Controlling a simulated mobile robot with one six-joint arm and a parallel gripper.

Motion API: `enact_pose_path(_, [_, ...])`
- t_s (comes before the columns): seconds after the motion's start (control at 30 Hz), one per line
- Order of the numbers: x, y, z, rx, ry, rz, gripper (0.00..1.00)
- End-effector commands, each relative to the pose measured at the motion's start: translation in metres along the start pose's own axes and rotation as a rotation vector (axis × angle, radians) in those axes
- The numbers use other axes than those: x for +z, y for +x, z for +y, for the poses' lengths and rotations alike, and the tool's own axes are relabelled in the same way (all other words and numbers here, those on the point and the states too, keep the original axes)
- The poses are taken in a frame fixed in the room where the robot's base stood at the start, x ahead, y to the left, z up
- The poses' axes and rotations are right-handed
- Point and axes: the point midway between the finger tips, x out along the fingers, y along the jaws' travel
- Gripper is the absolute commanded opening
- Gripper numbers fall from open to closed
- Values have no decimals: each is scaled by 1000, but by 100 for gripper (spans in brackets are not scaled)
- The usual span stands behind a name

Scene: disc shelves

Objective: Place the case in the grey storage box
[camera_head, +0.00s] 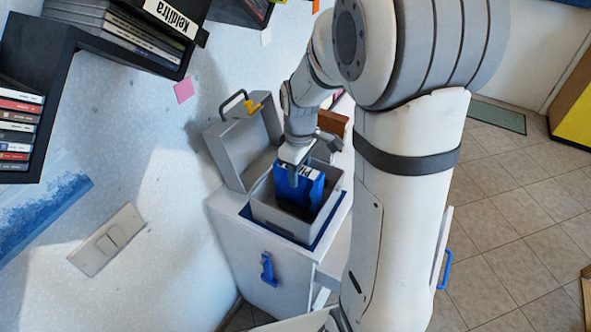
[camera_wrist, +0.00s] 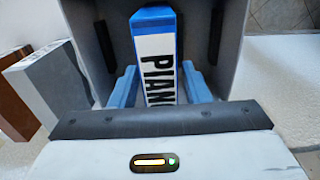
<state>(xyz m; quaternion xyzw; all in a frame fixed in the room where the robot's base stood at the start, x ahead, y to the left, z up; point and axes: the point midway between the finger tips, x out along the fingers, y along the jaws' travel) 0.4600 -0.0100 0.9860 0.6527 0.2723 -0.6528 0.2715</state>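The case (camera_head: 299,188) is blue with a white label end. It stands inside the open grey storage box (camera_head: 264,209), its top end near rim height. My gripper (camera_head: 293,172) points down over the box. In the wrist view its light-blue fingers (camera_wrist: 161,82) lie close along both sides of the case and appear shut on it. The lower part of the case is hidden by the box walls, so I cannot tell whether it touches the bottom.
The box sits on a white cabinet (camera_head: 240,262) with a blue handle. A brown block (camera_head: 332,123) is behind the box. Black shelves with discs (camera_head: 57,100) hang on the left wall.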

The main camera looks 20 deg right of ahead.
Motion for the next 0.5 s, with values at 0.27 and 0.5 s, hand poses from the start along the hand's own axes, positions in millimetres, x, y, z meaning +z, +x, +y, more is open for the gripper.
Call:
enact_pose_path(0.27, [0, 0, 0, 0, 1, 0, 52])
enact_pose_path(0.5, [0, -14, 1, 3, 1, 3, 52])
